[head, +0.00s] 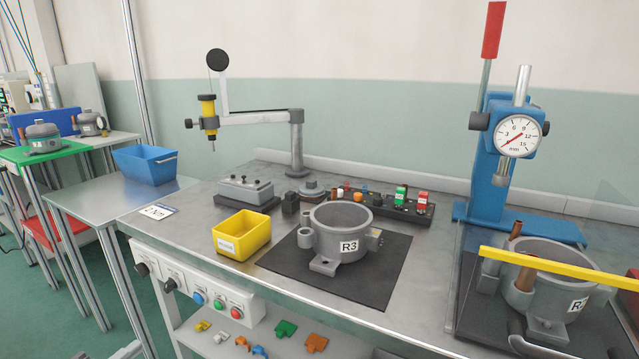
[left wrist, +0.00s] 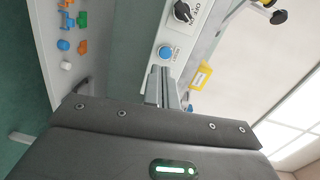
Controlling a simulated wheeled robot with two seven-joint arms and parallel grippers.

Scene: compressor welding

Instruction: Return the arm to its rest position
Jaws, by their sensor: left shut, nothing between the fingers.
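My left gripper (left wrist: 168,88) shows in the left wrist view, its two fingers close together with nothing between them. It is in front of the bench's control panel (left wrist: 182,30). The dark gripper body fills the lower part of that view, with a green light on it. In the head view I cannot make out its fingers clearly. My right gripper is not in view.
A grey pot labelled R3 (head: 342,231) stands on a dark mat beside a yellow bin (head: 241,236). A blue press (head: 491,171) and a second pot (head: 560,283) under a yellow bar (head: 560,269) are at right. Small coloured parts lie on the lower shelf (head: 262,335).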

